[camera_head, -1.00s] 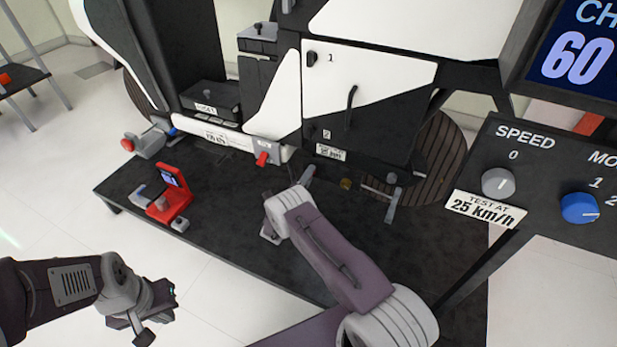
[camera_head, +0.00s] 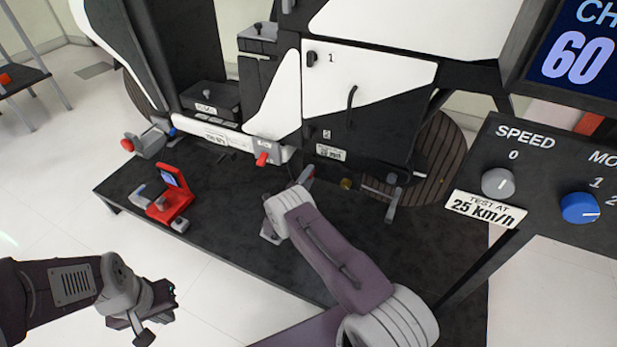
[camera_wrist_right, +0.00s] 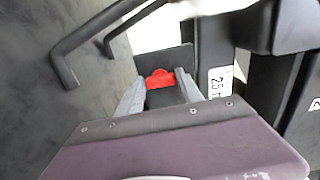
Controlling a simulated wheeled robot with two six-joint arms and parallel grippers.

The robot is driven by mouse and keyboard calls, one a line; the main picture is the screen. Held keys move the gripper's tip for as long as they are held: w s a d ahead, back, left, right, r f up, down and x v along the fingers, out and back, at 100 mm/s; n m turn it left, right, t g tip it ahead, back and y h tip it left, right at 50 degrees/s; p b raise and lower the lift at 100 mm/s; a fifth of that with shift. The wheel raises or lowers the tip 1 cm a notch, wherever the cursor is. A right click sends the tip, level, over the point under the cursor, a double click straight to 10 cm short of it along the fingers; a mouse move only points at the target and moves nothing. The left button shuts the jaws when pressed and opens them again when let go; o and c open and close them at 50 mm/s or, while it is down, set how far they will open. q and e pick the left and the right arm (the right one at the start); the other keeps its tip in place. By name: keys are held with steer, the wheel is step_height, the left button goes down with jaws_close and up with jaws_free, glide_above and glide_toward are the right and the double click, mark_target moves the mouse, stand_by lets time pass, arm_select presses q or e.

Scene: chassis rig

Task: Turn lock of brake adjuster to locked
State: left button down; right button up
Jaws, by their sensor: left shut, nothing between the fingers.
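A grey bracket (camera_head: 265,147) with a red lever (camera_head: 262,159) sits on the white lower beam of the rig. I cannot tell for sure whether it is the brake adjuster's lock. My right gripper is mostly hidden behind my own wrist in the head view, low in front of the rig. In the right wrist view my right gripper (camera_wrist_right: 160,88) has its two grey fingers apart, with a red piece (camera_wrist_right: 158,79) between their tips. Whether they press on it is unclear. My left gripper (camera_head: 150,320) is shut and empty, over the floor at lower left.
A red device with a small screen (camera_head: 170,195) stands on the dark platform (camera_head: 125,195). A control panel (camera_head: 545,175) with speed and mode knobs is at the right. Black handles (camera_wrist_right: 95,45) show near the gripper in the wrist view.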

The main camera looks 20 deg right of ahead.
steer(key=shift+o, duration=1.2)
steer(key=p+v, duration=0.4)
steer(key=v, duration=0.5)
steer(key=shift+p, duration=0.4)
